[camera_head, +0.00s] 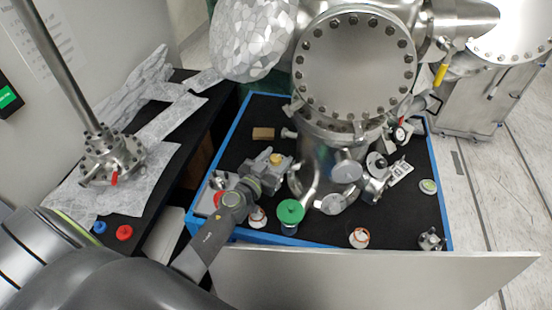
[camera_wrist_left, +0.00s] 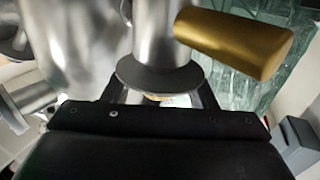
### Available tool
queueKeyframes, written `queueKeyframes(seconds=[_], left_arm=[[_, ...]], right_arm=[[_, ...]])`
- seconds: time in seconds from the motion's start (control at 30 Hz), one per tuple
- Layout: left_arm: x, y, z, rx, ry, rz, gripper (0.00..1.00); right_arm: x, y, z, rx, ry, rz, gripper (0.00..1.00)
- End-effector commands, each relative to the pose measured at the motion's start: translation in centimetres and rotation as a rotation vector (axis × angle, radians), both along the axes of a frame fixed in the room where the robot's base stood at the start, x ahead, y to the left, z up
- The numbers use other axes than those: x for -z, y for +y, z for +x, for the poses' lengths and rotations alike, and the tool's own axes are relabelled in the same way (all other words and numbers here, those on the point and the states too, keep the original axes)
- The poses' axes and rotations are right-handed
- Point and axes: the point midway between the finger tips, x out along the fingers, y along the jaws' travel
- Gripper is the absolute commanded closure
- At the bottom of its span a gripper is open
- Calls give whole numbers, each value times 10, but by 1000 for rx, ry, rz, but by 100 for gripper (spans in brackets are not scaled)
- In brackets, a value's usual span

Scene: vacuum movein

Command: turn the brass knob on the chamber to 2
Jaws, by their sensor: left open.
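The chamber (camera_head: 355,62) is a large steel vessel with a bolted round flange, standing on the black table top. A small brass knob (camera_head: 276,158) shows on its left side, by my left gripper (camera_head: 272,174). In the left wrist view the brass piece (camera_wrist_left: 235,42) is large, at the upper right, beyond and to the right of the fingers. My left gripper (camera_wrist_left: 158,97) is open. A dark grey disc on a steel stem (camera_wrist_left: 157,78) shows in front of its fingers. I cannot tell whether the fingers touch anything. No number marks are legible. My right gripper is not in view.
A green-topped knob (camera_head: 290,211), a small block (camera_head: 263,133) and several small fittings lie around the chamber's base. The table has a blue edge (camera_head: 216,166). A white panel (camera_head: 370,278) stands along the front. Foil-covered parts (camera_head: 160,125) lie on the left bench.

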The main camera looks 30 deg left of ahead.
Motion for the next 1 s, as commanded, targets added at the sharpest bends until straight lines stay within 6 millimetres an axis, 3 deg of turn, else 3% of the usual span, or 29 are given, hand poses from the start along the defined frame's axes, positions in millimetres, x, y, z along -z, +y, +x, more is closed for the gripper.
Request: queueKeyframes(seconds=[0.3,0.67,1.0], left_arm=[[0,0,2,0,0,-1,48],[0,0,2,0,0,0,93],[0,0,2,35,1,0,92]], right_arm=[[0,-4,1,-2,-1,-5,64],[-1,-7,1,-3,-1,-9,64],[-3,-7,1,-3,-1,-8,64]])
